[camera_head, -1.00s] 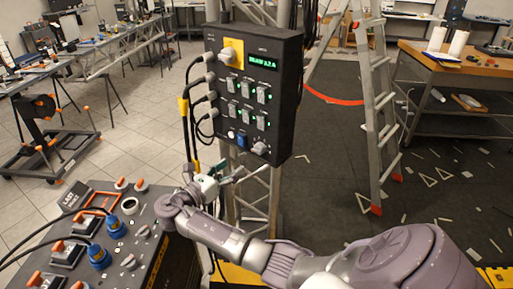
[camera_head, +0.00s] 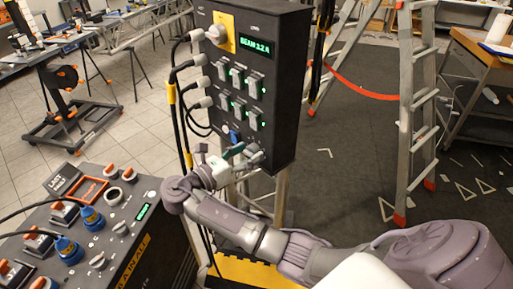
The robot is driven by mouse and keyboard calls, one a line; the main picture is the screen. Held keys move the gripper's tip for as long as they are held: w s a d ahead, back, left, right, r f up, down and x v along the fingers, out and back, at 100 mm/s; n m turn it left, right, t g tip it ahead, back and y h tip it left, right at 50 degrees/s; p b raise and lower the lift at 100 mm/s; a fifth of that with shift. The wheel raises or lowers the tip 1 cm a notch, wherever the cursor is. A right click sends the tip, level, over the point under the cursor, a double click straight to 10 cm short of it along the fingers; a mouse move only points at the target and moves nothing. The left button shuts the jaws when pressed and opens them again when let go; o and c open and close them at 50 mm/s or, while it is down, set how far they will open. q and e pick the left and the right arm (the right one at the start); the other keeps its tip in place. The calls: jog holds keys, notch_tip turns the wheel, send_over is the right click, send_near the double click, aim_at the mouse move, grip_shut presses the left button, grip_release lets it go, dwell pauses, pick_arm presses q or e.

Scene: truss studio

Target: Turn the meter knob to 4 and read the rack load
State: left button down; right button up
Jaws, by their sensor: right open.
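The black meter box (camera_head: 284,90) hangs upright on the truss. Its green display (camera_head: 258,42) seems to read "BEAM 12A"; the small figures are hard to make out. The grey meter knob (camera_head: 253,149) is at the lower right of the front panel, partly covered by my fingers, and its setting cannot be read. My right gripper (camera_head: 243,157) is open, its fingertips at the knob; I cannot tell whether they touch it. My left gripper is not in view.
Several grey switches (camera_head: 238,77) and plugged cables (camera_head: 186,95) are on the box's face and left side. A control console (camera_head: 150,225) with knobs and blue plugs stands at lower left. A stepladder (camera_head: 419,95) stands at right on dark floor.

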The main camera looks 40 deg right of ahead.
jog(key=shift+a+r, duration=0.1)
jog(key=shift+c, duration=1.1)
jog(key=c, duration=0.9)
jog(key=shift+c, duration=0.2)
